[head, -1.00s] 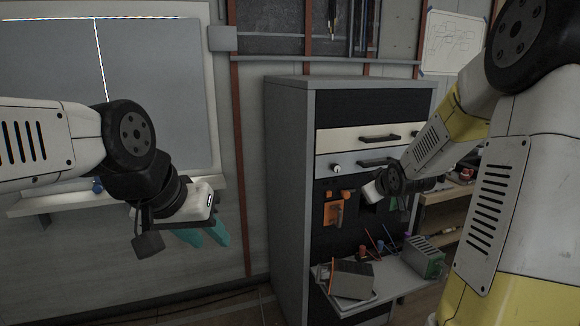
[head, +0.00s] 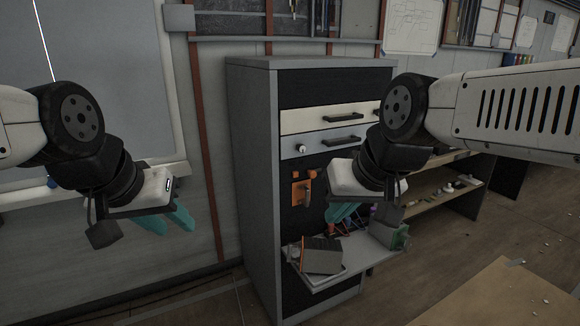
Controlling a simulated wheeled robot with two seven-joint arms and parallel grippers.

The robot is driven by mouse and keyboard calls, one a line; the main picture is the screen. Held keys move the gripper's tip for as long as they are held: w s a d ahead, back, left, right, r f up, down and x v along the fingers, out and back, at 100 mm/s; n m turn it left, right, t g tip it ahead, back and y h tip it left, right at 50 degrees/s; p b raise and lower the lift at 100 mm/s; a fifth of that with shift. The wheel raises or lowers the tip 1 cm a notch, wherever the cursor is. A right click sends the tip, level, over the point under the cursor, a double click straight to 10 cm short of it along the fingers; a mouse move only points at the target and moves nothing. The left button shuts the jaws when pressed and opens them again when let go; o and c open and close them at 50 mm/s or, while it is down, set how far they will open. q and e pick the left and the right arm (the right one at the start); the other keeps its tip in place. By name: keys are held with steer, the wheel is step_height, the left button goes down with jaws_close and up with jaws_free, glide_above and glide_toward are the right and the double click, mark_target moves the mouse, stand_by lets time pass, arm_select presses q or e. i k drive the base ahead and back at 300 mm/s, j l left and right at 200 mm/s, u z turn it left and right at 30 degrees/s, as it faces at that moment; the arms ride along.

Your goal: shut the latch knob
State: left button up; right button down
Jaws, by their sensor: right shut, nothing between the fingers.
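The cabinet (head: 250,170) stands in the middle of the head view. On its black front is an orange latch plate with a knob (head: 308,189), below the grey drawer. I cannot tell the knob's exact angle. A small round white knob (head: 301,148) sits at the left of the grey drawer front. My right gripper (head: 338,214) is shut and empty, in front of the cabinet, to the right of and slightly below the orange latch, apart from it in the picture. My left gripper (head: 168,222) hangs left of the cabinet, its teal fingers apart and empty.
A fold-down shelf (head: 362,262) juts from the cabinet below the latch, carrying a grey box (head: 322,255) and other small items. Drawer handles (head: 342,142) stick out above. A wooden table corner (head: 500,295) is at the lower right. The floor between is mostly clear.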

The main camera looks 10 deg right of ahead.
mark_target(312, 173)
steer(key=i+l, duration=0.1)
steer(key=l, duration=0.75)
steer(key=i+l, duration=0.15)
steer(key=l, duration=0.25)
steer(key=u, duration=0.05)
